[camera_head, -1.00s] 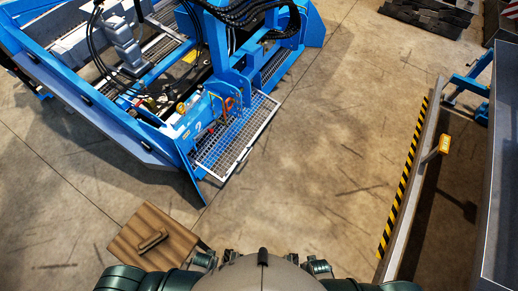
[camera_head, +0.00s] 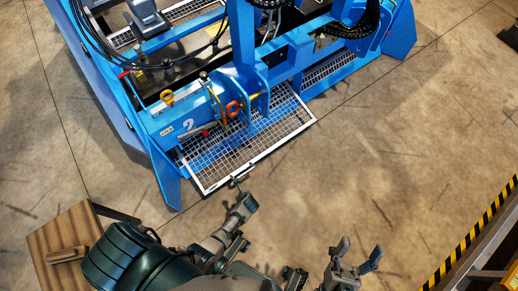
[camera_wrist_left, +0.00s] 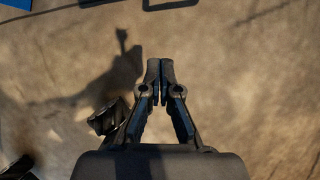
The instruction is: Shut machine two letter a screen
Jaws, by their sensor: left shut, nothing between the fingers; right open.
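The blue machine marked 2 (camera_head: 188,125) fills the upper part of the head view. A mesh screen with a pale metal frame (camera_head: 235,158) sticks out from its near side, swung out over the floor. Part of the screen is hidden behind blue arms and an orange ring. My left gripper (camera_head: 247,201) is close to the screen's near edge; whether it touches cannot be told. In the left wrist view it (camera_wrist_left: 160,68) is shut and empty, fingertips together above the floor. My right gripper (camera_head: 358,252) is open and empty over the floor, right of the screen.
A wooden box with a handle (camera_head: 50,240) stands at the lower left. A rail with yellow and black stripes (camera_head: 468,240) runs along the lower right. The concrete floor between the machine and the rail is clear.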

